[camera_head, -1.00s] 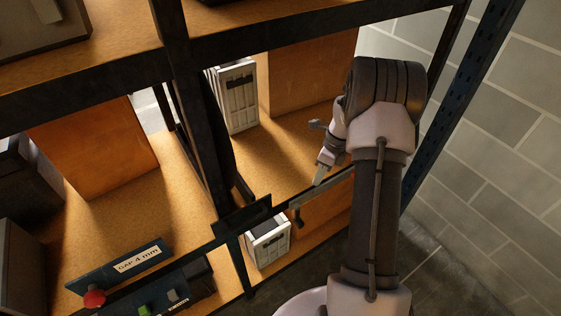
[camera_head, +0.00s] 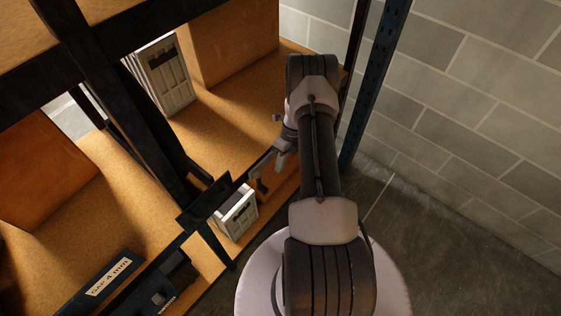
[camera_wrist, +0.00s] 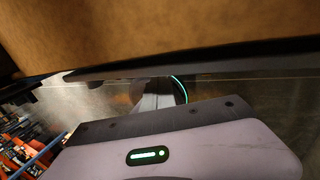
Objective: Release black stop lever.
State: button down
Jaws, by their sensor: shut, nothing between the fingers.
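A small black lever (camera_head: 259,183) hangs at the front edge of the shelf in the head view, at the near end of a dark rail. It looks like the black stop lever. My gripper (camera_head: 281,163) is just up and right of it in the head view, shut and empty, pointing down. A small gap shows between them; contact cannot be made out. In the wrist view the gripper's pale housing (camera_wrist: 180,155) fills the bottom, and I cannot make out the lever there.
A white-grey battery-like unit (camera_head: 237,213) sits at the front edge, left of the lever. Another white unit (camera_head: 165,75) stands deeper on the shelf. Dark uprights (camera_head: 125,95) and a blue post (camera_head: 375,85) flank the bay. Floor is clear at right.

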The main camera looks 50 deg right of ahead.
aim_at(262, 184)
jog(key=a+f+b, duration=0.1)
jog(key=a+f, duration=0.3)
jog(key=a, duration=0.1)
jog(key=shift+s+a, duration=0.2)
jog(key=shift+a, duration=0.1)
